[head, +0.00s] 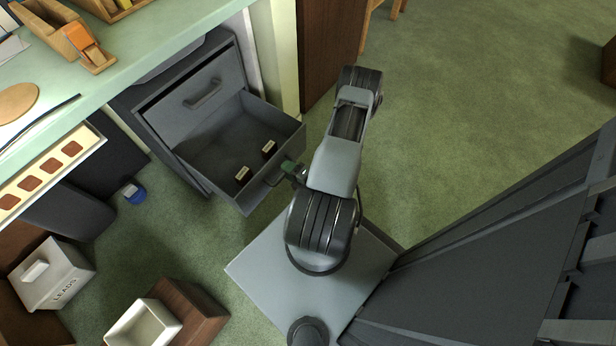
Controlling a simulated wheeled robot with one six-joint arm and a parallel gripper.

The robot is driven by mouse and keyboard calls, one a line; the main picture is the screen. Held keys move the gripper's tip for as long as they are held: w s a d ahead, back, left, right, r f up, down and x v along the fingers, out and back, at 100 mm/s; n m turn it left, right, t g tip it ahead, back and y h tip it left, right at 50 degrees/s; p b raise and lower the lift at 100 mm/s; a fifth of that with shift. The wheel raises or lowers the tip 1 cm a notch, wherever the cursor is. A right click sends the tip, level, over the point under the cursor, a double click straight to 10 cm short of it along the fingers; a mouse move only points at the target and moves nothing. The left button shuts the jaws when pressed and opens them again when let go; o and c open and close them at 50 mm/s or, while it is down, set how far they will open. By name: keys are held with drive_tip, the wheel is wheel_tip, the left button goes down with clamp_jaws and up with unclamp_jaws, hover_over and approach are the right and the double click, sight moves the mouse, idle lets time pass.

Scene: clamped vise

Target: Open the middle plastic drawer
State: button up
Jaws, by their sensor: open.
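A grey plastic drawer unit (165,97) stands under the desk's edge. Its upper drawer front with a handle (203,93) is shut. The drawer below it (215,145), which seems to be the middle one, is pulled far out, and its inside shows. Two small labelled blocks (243,174) (268,148) lie in it. My gripper (284,170) is open at the outer side of this drawer's front, close to its handle (272,179). I cannot tell whether the fingers touch the handle. Any drawer underneath is mostly hidden by the open one.
The green desk top (150,50) with an orange tape dispenser (88,45) overhangs at upper left. A white box marked LEADS (62,285) and a brown block with a white tray (150,325) are at lower left. Green carpet (455,100) is clear at upper right.

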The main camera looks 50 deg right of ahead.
drive_tip(key=p+v, duration=0.3)
drive_tip(key=v, duration=0.9)
drive_tip(key=shift+s, duration=0.3)
drive_tip(key=shift+d+r, duration=0.1)
drive_tip(key=w+a+r+n+g+y+p, duration=0.25)
drive_tip(key=r+n+g+p, duration=0.3)
drive_tip(key=r+n, duration=0.55)
drive_tip(key=w+a+r+n+g+y+p, duration=0.15)
drive_tip(key=w+r+n+g+p, duration=0.35)
drive_tip(key=r+n, duration=0.6)
drive_tip(key=w+a+r+n+g+y+p, duration=0.1)
drive_tip(key=w+r+n+g+y+p, duration=0.2)
drive_tip(key=r+n+p, duration=0.75)
drive_tip(key=a+r+n+h+p, duration=0.3)
drive_tip(key=r+n, duration=0.3)
drive_tip(key=r, duration=0.5)
drive_tip(key=a+r+n+t+h+p, duration=0.1)
drive_tip(key=a+r+n+h+p, duration=0.1)
drive_tip(key=r+n, duration=0.5)
drive_tip(key=a+r+n+h+p, duration=0.3)
drive_tip(key=a+r+n, duration=0.3)
drive_tip(key=r, duration=0.8)
drive_tip(key=shift+w+r+n+h+p, duration=0.3)
drive_tip(key=shift+w+r+n+p, duration=0.15)
drive_tip(key=shift+n, duration=0.3)
drive_tip(key=shift+a+t, duration=0.2)
drive_tip(key=shift+t, duration=0.05)
